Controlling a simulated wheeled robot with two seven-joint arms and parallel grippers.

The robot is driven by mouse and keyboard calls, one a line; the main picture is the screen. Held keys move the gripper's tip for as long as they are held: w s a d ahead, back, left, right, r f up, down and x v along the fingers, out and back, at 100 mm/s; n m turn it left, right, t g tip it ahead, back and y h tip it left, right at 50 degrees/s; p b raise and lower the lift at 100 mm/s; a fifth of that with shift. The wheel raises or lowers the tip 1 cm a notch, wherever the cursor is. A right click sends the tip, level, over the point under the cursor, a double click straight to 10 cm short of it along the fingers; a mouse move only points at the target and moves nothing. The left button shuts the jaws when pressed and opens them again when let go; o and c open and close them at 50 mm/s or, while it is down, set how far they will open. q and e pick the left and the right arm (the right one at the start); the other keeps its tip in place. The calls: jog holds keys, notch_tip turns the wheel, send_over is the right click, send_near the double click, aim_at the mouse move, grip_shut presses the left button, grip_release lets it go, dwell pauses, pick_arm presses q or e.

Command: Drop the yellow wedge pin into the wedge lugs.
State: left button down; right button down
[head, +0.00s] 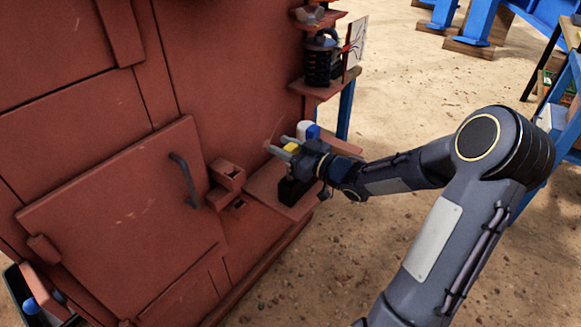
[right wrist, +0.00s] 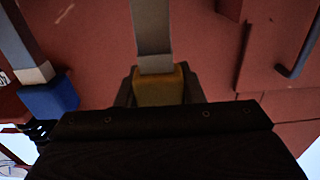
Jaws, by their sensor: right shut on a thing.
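My right gripper (head: 281,149) is shut on the yellow wedge pin (head: 291,147), above the red ledge beside the machine wall. The pin also shows between the fingers in the right wrist view (right wrist: 158,88); its lower part is hidden there. The wedge lugs appear to be the red box-like brackets (head: 228,172) on the wall beside the door, with a lower one (head: 238,206) showing a dark opening. The gripper and pin are to the right of the lugs and apart from them. My left gripper is not in view.
A red door (head: 120,225) with a dark handle (head: 183,180) is left of the lugs. A blue bench (head: 560,110) is at right.

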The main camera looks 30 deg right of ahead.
jog(key=shift+r+p, duration=3.55)
jog(key=shift+r, duration=2.85)
jog(key=p+v, duration=0.4)
jog(key=v, duration=0.8)
jog(key=shift+r+p, duration=0.35)
jog(key=shift+p, duration=0.05)
